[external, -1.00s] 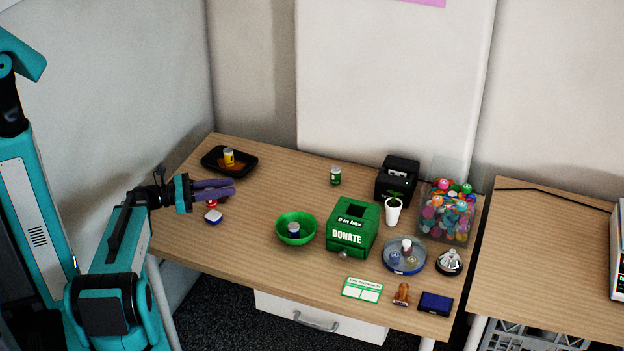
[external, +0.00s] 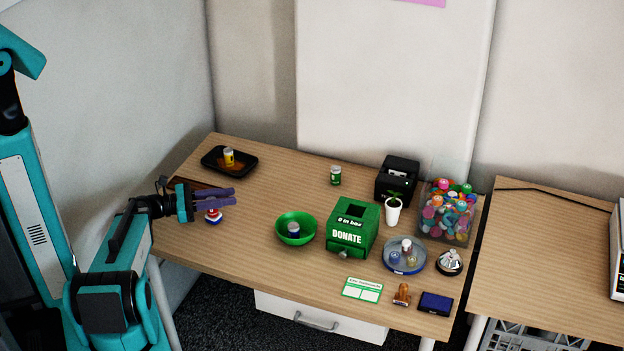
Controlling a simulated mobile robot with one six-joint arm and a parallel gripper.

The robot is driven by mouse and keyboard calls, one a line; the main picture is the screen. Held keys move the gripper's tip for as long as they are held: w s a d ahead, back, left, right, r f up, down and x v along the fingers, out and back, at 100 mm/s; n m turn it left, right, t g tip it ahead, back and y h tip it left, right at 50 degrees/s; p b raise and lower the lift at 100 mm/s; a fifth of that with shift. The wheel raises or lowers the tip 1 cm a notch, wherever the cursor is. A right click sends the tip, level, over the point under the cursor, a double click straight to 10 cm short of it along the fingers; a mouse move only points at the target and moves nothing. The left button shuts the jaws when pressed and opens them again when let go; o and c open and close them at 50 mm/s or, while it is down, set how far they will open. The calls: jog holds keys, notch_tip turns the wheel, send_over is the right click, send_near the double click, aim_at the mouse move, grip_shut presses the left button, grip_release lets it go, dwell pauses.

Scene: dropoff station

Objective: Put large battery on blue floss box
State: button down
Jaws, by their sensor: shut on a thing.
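My gripper (external: 233,197) is at the left part of the desk, its purple fingers pointing right. It is shut on the large battery (external: 213,212), a small red and white cylinder mostly hidden by the fingers. The battery's lower part shows just below the fingers, directly over the blue floss box (external: 213,220). The floss box is a small blue and white block lying on the desk. No gap shows between battery and box, but I cannot tell whether they touch.
A black tray (external: 246,168) holding a yellow can stands behind my gripper. A green can (external: 335,175) stands at the back. Bare desk lies between gripper and bowl.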

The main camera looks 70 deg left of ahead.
jog(key=shift+f, duration=0.15)
jog(key=c, duration=1.4)
grip_release()
jog(key=shift+c, duration=0.2)
jog(key=shift+r, duration=0.2)
jog(key=shift+s+a+b, duration=0.3)
jog(key=shift+s+a, duration=0.1)
jog(key=shift+s, duration=1.55)
jog(key=shift+s+a+b, duration=0.3)
jog(key=shift+s+a, duration=0.05)
jog(key=shift+s, duration=1.65)
jog(key=shift+s+a+b, duration=0.3)
jog(key=shift+s+a, duration=0.1)
jog(key=shift+s, duration=1.55)
